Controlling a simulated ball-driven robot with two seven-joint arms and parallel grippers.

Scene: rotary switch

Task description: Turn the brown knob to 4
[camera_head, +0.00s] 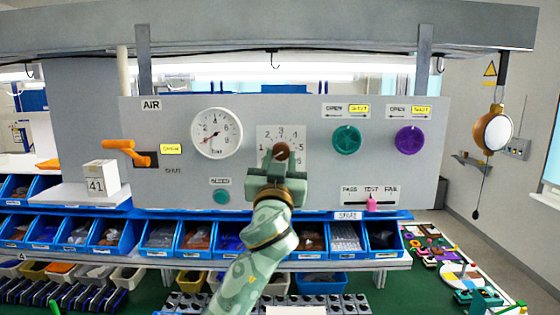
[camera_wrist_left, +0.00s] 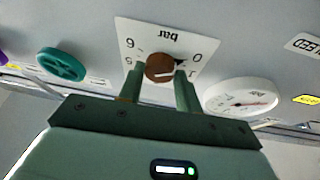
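The brown knob (camera_head: 281,151) sits on a white dial plate (camera_head: 263,135) numbered around its edge, in the middle of the grey panel. My left gripper (camera_head: 279,160) is at the knob from below. In the wrist view the fingers of my left gripper (camera_wrist_left: 160,75) stand on either side of the knob, very close to it. I cannot tell whether they press on it. My right gripper is out of view.
A round gauge (camera_head: 216,133) is left of the dial. A green knob (camera_head: 346,140) and a purple knob (camera_head: 409,140) are to its right. An orange lever (camera_head: 125,149) and a pink slider (camera_head: 372,204) are also on the panel. Blue bins (camera_head: 158,238) line the shelf below.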

